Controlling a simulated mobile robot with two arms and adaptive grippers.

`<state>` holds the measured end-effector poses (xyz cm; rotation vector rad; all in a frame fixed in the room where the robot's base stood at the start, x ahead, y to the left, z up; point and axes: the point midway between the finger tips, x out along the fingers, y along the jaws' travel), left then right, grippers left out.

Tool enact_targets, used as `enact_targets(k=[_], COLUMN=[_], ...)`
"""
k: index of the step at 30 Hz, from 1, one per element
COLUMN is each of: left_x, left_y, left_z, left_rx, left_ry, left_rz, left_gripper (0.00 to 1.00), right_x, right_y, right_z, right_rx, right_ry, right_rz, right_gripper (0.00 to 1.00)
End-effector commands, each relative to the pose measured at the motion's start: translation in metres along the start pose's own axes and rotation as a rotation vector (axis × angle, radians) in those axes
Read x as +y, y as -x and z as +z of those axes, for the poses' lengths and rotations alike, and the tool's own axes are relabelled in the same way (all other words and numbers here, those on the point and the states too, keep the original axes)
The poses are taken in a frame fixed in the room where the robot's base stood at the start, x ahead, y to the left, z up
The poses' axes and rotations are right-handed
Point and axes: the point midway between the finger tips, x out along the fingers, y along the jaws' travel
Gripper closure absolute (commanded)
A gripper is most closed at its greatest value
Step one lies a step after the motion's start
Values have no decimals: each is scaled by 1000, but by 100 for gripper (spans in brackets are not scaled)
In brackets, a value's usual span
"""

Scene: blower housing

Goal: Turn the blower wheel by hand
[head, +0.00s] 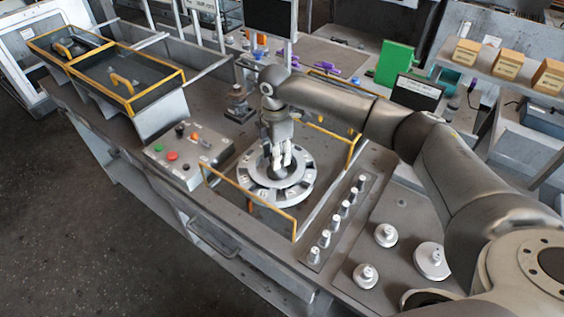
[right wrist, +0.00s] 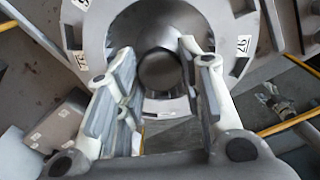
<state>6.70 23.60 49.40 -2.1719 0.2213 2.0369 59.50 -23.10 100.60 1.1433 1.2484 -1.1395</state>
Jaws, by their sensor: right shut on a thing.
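The blower wheel (head: 298,190) is a round grey disc with dark slots and small number labels around its rim. It lies flat on the bench between yellow-edged frames. In the right wrist view its ring (right wrist: 245,22) curves around a smooth rounded hub (right wrist: 165,70). My right gripper (head: 281,160) points down over the wheel's centre. In the right wrist view its pale, grey-padded fingers (right wrist: 158,65) stand on both sides of the hub, shut on the wheel there. The exact contact at the fingertips is hard to see. My left gripper is not in view.
A control box (head: 187,155) with coloured buttons stands left of the wheel. A yellow rail (head: 250,190) runs in front of it. A row of small grey knobs (head: 335,222) and round grey parts (head: 386,235) lie to the right. A green block (head: 395,64) stands behind.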

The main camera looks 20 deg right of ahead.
Motion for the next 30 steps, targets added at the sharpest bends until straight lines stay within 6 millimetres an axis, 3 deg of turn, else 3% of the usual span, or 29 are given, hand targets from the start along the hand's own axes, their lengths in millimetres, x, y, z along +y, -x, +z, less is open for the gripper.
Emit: enact_targets(k=[12,30], left_x=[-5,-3], left_y=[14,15], left_z=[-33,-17], left_rx=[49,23], left_ry=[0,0], left_rz=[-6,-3], left_gripper=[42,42], right_x=[3,4], right_y=[3,1], right_z=[0,0], right_rx=[2,1], right_ry=[165,202], right_rz=[-4,-1], right_gripper=[100,100])
